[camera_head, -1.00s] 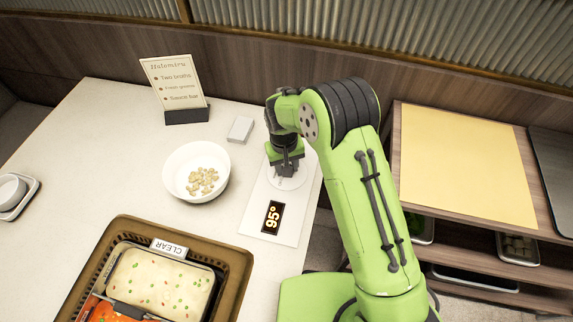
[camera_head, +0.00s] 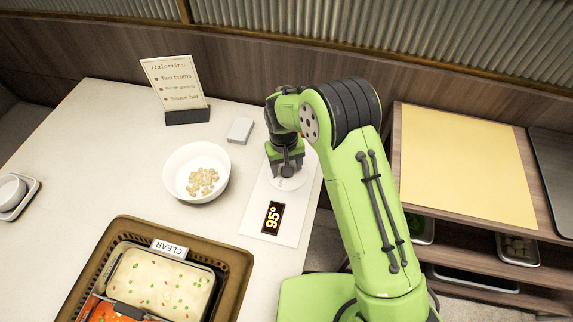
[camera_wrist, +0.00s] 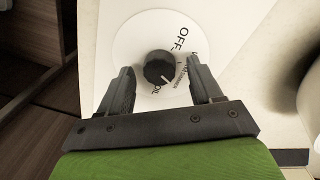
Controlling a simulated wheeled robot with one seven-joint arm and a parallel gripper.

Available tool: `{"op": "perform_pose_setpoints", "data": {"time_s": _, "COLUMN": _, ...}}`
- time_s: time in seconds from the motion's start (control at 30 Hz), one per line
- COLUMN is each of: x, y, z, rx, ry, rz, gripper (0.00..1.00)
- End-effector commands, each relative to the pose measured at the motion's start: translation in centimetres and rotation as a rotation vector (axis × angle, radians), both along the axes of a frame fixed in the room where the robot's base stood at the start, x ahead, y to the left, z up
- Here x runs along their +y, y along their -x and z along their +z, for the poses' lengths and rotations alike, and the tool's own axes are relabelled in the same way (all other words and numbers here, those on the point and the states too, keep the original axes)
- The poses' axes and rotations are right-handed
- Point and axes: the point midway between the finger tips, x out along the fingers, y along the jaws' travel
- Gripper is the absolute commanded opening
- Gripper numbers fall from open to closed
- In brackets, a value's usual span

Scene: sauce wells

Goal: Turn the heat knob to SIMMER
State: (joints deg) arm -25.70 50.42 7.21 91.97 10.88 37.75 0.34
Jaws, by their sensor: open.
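The heat knob (camera_wrist: 159,68) is a dark round knob with a light pointer line, set on a white round dial (camera_wrist: 135,35) with printed labels. "OFF" is readable on the dial; the other labels are partly hidden. The pointer is aimed toward the lower right in the wrist view. My gripper (camera_wrist: 160,84) is open, with one finger on each side of the knob and a visible gap at each side. In the head view my gripper (camera_head: 287,168) is over the dial on the white control panel (camera_head: 290,222). The panel's display (camera_head: 272,217) reads 95°.
A white bowl (camera_head: 172,180) with pale pieces stands left of the panel. A small grey block (camera_head: 240,130) and a menu sign (camera_head: 187,115) are behind. A side shelf (camera_head: 460,160) is at the right.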

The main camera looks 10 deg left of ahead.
Motion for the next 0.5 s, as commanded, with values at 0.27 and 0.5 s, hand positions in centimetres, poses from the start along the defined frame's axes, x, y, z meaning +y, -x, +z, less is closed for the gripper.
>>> {"op": "perform_pose_setpoints", "data": {"time_s": 0.27, "x": 0.4, "y": 0.0, "z": 7.6, "rx": -0.006, "ry": -0.003, "rz": 0.0, "gripper": 0.65}}
{"op": "perform_pose_setpoints", "data": {"time_s": 0.5, "x": 0.7, "y": 0.2, "z": 13.5, "rx": -0.005, "ry": -0.002, "rz": 0.001, "gripper": 0.65}}
